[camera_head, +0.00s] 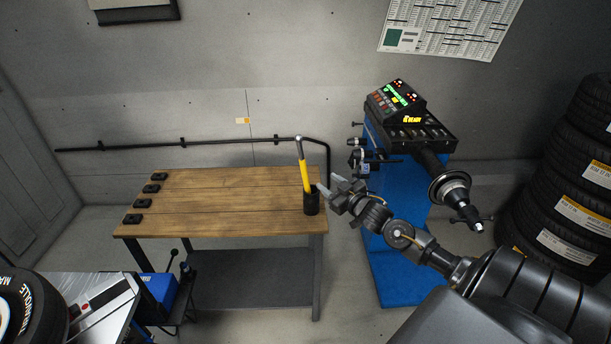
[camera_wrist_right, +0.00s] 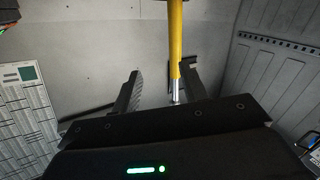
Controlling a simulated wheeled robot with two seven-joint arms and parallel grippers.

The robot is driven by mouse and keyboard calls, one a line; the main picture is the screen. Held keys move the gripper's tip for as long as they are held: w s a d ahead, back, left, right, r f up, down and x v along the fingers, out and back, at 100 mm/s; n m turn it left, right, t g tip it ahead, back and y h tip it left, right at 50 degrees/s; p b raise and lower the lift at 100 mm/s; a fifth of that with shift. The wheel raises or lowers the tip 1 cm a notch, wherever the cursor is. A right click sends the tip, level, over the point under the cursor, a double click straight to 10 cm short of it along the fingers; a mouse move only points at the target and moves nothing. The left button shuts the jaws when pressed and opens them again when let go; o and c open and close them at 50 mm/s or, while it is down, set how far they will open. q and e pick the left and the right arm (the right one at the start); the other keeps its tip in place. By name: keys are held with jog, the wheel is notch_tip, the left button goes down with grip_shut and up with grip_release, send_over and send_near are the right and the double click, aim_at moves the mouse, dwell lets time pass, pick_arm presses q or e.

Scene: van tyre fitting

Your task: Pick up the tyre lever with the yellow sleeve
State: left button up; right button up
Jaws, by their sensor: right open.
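The tyre lever with the yellow sleeve (camera_head: 305,175) stands nearly upright, tilted slightly, in a black cup (camera_head: 312,202) at the right end of the wooden bench. Its bare silver end points up; its lower end is hidden in the cup. My right gripper (camera_head: 329,190) is open and empty, just right of the cup and lever. In the right wrist view the lever's yellow sleeve (camera_wrist_right: 175,40) appears closer to the right finger of my gripper (camera_wrist_right: 161,88). I cannot tell whether it lies between the fingers. My left gripper is out of view.
The wooden bench top (camera_head: 220,190) is mostly clear, with several black blocks (camera_head: 144,204) along its left edge. A blue wheel balancer (camera_head: 390,230) stands right of the bench, close to my right arm. Stacked tyres (camera_head: 570,190) stand far right.

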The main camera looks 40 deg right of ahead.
aim_at(305, 164)
jog(key=shift+m+t+y, duration=0.4)
jog(key=shift+m, duration=0.2)
jog(key=w+r, duration=0.1)
jog(key=w, duration=0.2)
jog(key=w+a+r+p, duration=0.1)
jog(key=w, duration=0.3)
jog(key=w+a+r+p, duration=0.1)
jog(key=w, duration=0.3)
jog(key=shift+r, duration=0.15)
jog(key=shift+s, duration=0.1)
grip_shut()
jog(key=shift+r, duration=0.1)
